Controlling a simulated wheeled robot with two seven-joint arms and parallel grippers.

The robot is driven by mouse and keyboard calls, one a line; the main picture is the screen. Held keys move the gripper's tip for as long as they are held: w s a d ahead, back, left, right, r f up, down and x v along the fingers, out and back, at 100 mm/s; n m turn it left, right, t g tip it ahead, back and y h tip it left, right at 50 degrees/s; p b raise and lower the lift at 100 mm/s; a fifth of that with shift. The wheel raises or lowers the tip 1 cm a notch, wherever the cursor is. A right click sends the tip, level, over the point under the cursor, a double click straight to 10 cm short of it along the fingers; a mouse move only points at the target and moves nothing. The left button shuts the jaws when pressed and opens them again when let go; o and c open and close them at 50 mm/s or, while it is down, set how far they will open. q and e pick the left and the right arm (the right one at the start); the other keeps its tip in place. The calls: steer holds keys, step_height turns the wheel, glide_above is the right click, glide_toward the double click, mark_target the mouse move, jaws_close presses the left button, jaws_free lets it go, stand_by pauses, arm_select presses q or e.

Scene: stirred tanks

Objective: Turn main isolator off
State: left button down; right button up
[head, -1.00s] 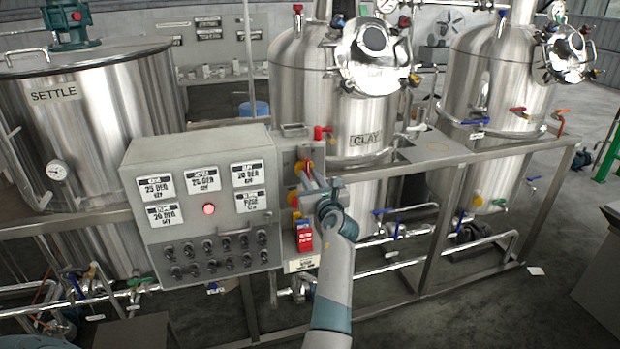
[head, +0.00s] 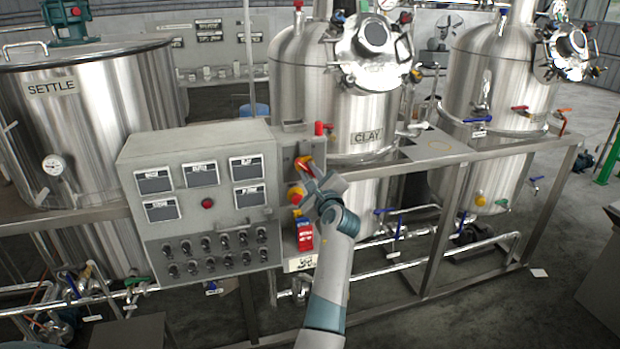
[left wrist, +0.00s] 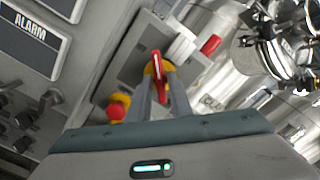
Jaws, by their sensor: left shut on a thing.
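The main isolator, a red rotary handle on a yellow base (head: 303,165), sits on the narrow side panel right of the grey control cabinet. In the left wrist view its red handle (left wrist: 157,68) stands between the fingertips. My left gripper (head: 309,177) is shut on this handle, and the fingers hide part of it. The handle looks tilted in the head view. The cabinet displays (head: 200,174) are dark and the round red lamp (head: 208,203) is unlit. My right gripper is not in view.
A red-and-yellow push button (head: 296,194) lies just below the isolator, close to my fingers. A red switch box (head: 304,234) is lower down. The control cabinet (head: 150,235) stands left, the CLAY tank (head: 300,90) behind, and a steel frame (head: 440,225) right.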

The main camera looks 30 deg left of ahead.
arm_select(q)
steer(key=n+b, duration=0.1)
steer(key=n, duration=0.1)
steer(key=n+b, duration=0.2)
steer(key=n, duration=0.1)
steer(key=shift+f+n+b, duration=0.2)
steer(key=shift+n+b, duration=0.1)
steer(key=shift+r+n+b, duration=0.15)
steer(key=shift+n+b, duration=1)
steer(key=shift+n, duration=0.65)
steer(key=c, duration=1.8)
jaws_free()
steer(key=shift+a, duration=0.1)
steer(key=shift+s, duration=0.1)
